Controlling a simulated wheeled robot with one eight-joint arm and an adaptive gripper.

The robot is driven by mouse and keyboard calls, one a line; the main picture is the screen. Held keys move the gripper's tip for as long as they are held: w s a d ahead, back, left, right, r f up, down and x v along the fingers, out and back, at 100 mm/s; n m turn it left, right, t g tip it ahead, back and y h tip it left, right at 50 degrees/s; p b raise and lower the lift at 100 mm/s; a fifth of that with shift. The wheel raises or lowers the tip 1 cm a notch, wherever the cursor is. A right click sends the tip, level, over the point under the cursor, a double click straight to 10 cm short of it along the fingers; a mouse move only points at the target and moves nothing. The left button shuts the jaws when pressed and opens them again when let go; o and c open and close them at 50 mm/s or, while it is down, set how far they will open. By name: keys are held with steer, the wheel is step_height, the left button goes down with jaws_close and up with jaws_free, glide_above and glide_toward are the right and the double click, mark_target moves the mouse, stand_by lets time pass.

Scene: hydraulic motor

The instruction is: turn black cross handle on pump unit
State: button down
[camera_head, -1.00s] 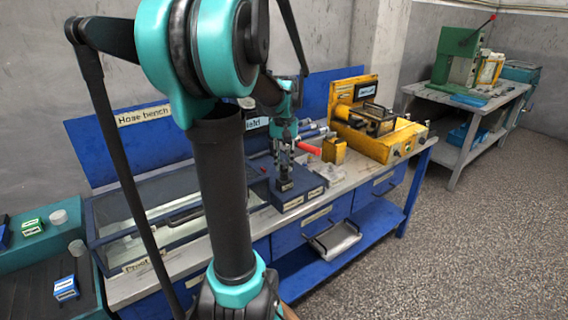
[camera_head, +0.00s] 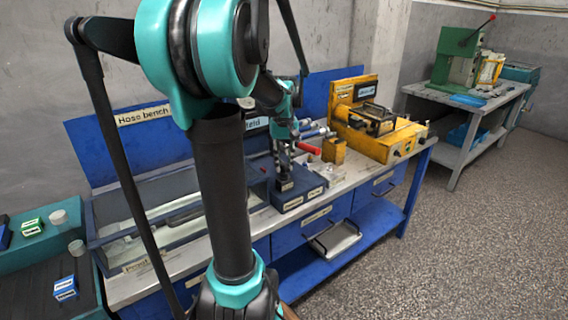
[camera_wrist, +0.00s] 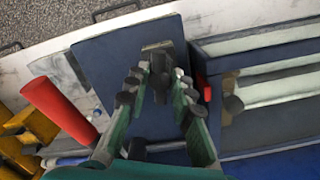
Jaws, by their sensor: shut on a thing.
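The pump unit (camera_head: 297,201) is a dark blue box with labels on its front, standing on the bench. In the wrist view its blue top (camera_wrist: 105,60) lies under my gripper. My gripper (camera_head: 284,172) points down over the unit's left part. In the wrist view my gripper (camera_wrist: 159,78) has its two fingers on either side of the black cross handle (camera_wrist: 158,88) and is shut on it. The fingers hide much of the handle, so its exact angle cannot be told.
A red lever (camera_head: 308,149) sticks out close to my gripper; it also shows in the wrist view (camera_wrist: 58,108). A yellow machine (camera_head: 385,140) stands to the right on the bench (camera_head: 340,185). A glass-lidded case (camera_head: 150,215) lies left. Grey floor is free at right.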

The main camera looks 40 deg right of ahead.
mark_target(284, 163)
steer(key=c, duration=1.3)
jaws_free()
steer(key=shift+r, duration=0.15)
step_height(284, 163, up, 12)
